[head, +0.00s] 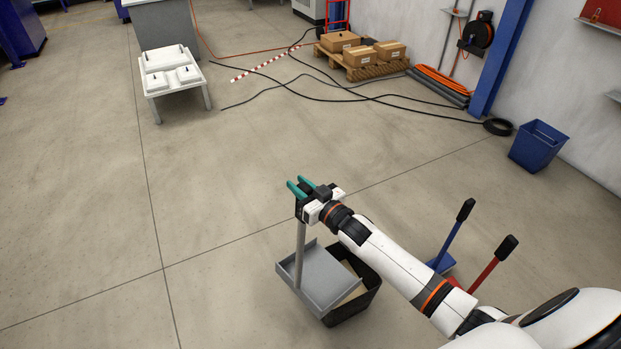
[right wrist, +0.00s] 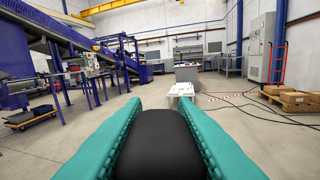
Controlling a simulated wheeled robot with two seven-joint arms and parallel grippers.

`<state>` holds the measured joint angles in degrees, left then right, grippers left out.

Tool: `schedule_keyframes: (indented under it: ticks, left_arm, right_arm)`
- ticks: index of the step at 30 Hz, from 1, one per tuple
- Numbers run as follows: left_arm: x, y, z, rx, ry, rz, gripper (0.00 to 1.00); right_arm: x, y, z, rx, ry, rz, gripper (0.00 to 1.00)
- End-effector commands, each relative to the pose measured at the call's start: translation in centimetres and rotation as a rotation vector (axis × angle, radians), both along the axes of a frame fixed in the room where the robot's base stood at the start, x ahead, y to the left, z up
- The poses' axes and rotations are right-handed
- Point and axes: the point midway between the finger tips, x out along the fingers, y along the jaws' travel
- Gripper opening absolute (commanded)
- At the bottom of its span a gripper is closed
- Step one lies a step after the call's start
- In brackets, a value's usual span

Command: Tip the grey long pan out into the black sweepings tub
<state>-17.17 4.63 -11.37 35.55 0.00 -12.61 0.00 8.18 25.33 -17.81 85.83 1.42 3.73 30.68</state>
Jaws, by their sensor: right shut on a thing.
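The grey long pan (head: 318,278) has a flat tray and a tall grey stem rising to its handle. My right gripper (head: 301,187) is shut on the top of that handle. In the right wrist view the black grip (right wrist: 160,145) fills the space between the teal fingers. The tray overlaps the left part of the black sweepings tub (head: 372,283) on the floor; I cannot tell its height above the tub. No load shows on the visible tray floor. Something tan shows inside the tub, partly hidden by the pan. My left gripper is out of view.
A blue long-handled pan (head: 447,245) and a red one (head: 483,272) stand right of the tub, partly behind my right arm. A blue bin (head: 537,146) stands by the wall. A low white table (head: 172,77) is at back left. The floor to the left is clear.

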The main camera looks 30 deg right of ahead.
Motion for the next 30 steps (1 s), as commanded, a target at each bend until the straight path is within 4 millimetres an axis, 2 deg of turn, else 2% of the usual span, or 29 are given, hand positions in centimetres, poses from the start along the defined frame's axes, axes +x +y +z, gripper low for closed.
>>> schedule_keyframes:
  ticks: [9, 16, 22, 30]
  left_arm:
    - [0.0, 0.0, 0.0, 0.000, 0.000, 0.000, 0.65]
    - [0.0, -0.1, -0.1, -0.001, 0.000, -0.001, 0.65]
    - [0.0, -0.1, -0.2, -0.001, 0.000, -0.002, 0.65]
    - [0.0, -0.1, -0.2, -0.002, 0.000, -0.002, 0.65]
  right_arm:
    - [-1.0, 3.8, 0.2, -0.064, -0.022, 0.001, 0.00]
    - [-1.6, 6.0, 0.3, -0.108, -0.035, 0.001, 0.00]
    - [-1.9, 6.9, 0.3, -0.129, -0.040, 0.000, 0.00]
    - [-2.0, 7.1, 0.4, -0.134, -0.041, 0.000, 0.00]
